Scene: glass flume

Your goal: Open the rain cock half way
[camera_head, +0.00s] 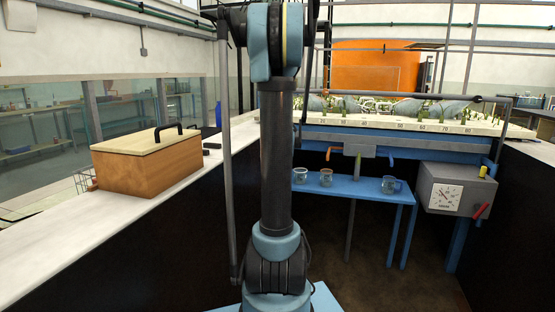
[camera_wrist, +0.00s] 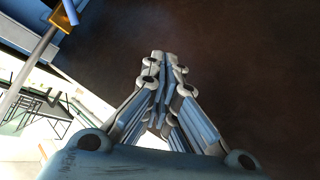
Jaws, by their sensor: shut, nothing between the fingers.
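Neither carries a readable label, so I cannot tell which is the rain cock. A grey box (camera_head: 456,188) at the right has a dial (camera_head: 445,200), a yellow knob (camera_head: 455,171) and a red lever (camera_head: 481,211). My gripper (camera_wrist: 165,58) is shut and empty in the wrist view, over dark floor, touching nothing visible. The head view does not show its fingers.
A blue shelf (camera_head: 350,189) below the valve block bears three mugs. A wooden box (camera_head: 150,163) with a black handle sits on the white left ledge (camera_head: 80,236). Dark floor (camera_head: 400,285) lies open in front of the shelf.

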